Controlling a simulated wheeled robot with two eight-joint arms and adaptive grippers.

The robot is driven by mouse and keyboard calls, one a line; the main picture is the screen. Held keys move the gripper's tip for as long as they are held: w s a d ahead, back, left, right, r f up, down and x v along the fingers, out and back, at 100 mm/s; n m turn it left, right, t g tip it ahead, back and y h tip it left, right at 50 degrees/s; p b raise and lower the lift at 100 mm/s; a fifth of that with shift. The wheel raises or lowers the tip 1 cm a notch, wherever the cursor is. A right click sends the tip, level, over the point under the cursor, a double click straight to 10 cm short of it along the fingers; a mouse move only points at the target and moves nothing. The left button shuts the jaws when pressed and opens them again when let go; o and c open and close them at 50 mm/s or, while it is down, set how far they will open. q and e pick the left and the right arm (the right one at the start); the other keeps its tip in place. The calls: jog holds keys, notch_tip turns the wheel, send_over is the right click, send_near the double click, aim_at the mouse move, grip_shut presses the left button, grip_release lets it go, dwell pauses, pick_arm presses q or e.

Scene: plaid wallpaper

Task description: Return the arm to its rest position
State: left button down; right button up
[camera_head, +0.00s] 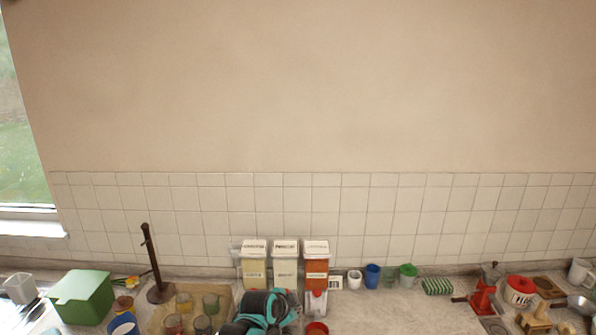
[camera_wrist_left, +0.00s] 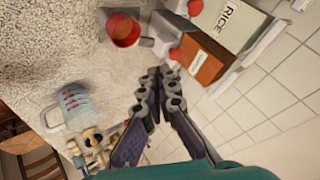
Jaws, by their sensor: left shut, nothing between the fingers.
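My left arm and gripper (camera_head: 264,308) show as a teal and black shape at the bottom of the head view, in front of the food dispensers. Its fingertips cannot be made out there. In the left wrist view the two dark, jointed fingers of the left gripper (camera_wrist_left: 161,76) come together at their tips, with nothing between them. They appear over the countertop, near a dispenser labelled RICE (camera_wrist_left: 222,42) and a red cup (camera_wrist_left: 123,30). My right gripper is in neither view.
Three labelled dispensers (camera_head: 285,262) stand against the tiled wall (camera_head: 385,215). A green box (camera_head: 80,297), a dark upright stand (camera_head: 154,263) and glasses on a tray are at left. Cups and a red grinder (camera_head: 483,297) are at right.

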pick_arm(q)
jog(key=s+a+f+n+y+b, duration=0.1)
jog(key=s+a+f+n+b, duration=0.2)
jog(key=s, duration=0.6)
jog(key=s+a+f+n+g+y+b, duration=0.1)
jog(key=s+a+f+n+b, duration=0.3)
jog(key=s+a, duration=0.4)
jog(key=s+a+f+n+y+b, duration=0.1)
jog(key=s+a+f+n+b, duration=0.3)
jog(key=s, duration=0.7)
jog(key=a+n+b, duration=0.1)
jog(key=n, duration=0.1)
jog(key=shift+s+a+f+n+y, duration=0.15)
jog(key=shift+s+a+n+y, duration=0.15)
jog(key=shift+a+y, duration=0.1)
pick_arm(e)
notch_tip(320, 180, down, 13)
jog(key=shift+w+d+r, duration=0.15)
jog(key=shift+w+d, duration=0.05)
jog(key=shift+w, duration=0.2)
